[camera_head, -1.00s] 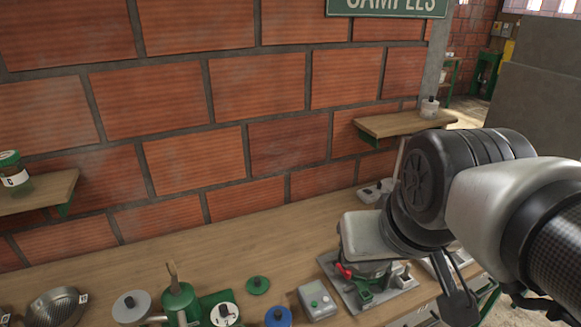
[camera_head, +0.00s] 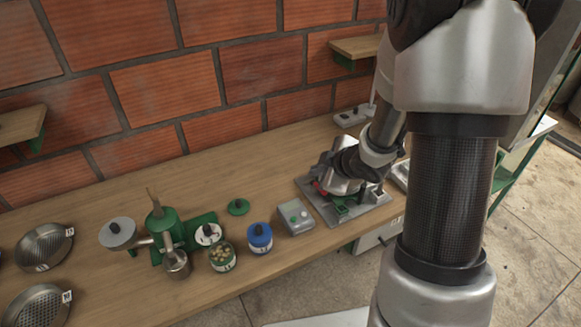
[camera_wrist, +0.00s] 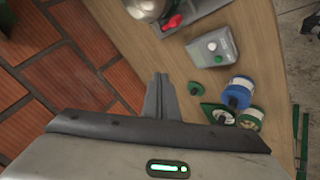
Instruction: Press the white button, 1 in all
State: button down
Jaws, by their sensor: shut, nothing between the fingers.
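A grey control box (camera_head: 295,217) with a green button stands on the wooden bench. In the wrist view the box (camera_wrist: 203,52) shows a small pale button (camera_wrist: 218,59) and a darker button (camera_wrist: 211,46) on its top. The pale one looks white; the head view is too small to confirm it. My gripper (camera_wrist: 158,78) is shut and empty in the wrist view, its fingers apart from the box, which lies beyond and to the right. In the head view my arm reaches over the bench to the box's right; the fingertips cannot be made out.
A metal-based device with a red handle (camera_wrist: 172,21) stands beside the box. A blue-lidded jar (camera_head: 260,238), a green lid (camera_head: 238,207), a green grinder (camera_head: 159,219) and metal strainers (camera_head: 44,247) lie left. A grey switch box (camera_head: 352,116) sits near the brick wall. Bare bench lies behind.

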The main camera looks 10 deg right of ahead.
jog(key=n+y, duration=0.2)
send_over(307, 218)
jog(key=shift+g, duration=0.3)
notch_tip(307, 218, down, 4)
jog(key=shift+f, duration=0.1)
notch_tip(307, 218, down, 9)
jog(key=b, duration=0.8)
dwell(1.4)
jog(key=shift+f+b, duration=0.25)
jog(key=shift+b, duration=0.1)
jog(key=shift+f+b, duration=0.45)
dwell(0.5)
jog(key=shift+r, duration=0.15)
jog(key=shift+s+r+p, duration=0.1)
jog(key=shift+r+p, duration=0.65)
jog(key=shift+p, duration=0.1)
